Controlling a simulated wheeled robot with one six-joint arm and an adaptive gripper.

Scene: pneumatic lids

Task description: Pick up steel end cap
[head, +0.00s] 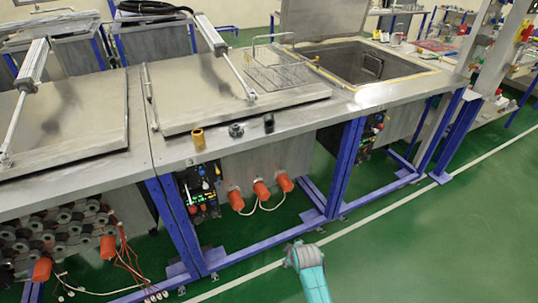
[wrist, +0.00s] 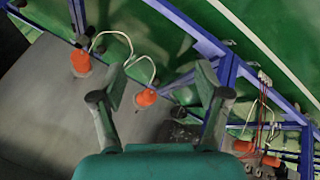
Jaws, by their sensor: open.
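Three small parts stand in a row on the front edge of the steel bench (head: 300,122): a brass-yellow cylinder (head: 198,137), a dark grey stepped part (head: 236,130) and a black cylinder (head: 269,123). The grey part looks most like the steel end cap, but it is too small to be sure. In the wrist view my gripper (wrist: 160,97) has its two fingers wide apart with nothing between them. No end cap can be made out clearly in that view. The head view shows part of my teal arm low in front of the bench, apart from the parts.
A flat lid with a strut (head: 200,85) lies behind the parts, with a wire basket (head: 280,70) on it. An open basin (head: 365,62) is at right. Blue legs and orange connectors (head: 262,190) are under the bench. Green floor (head: 420,240) in front is clear.

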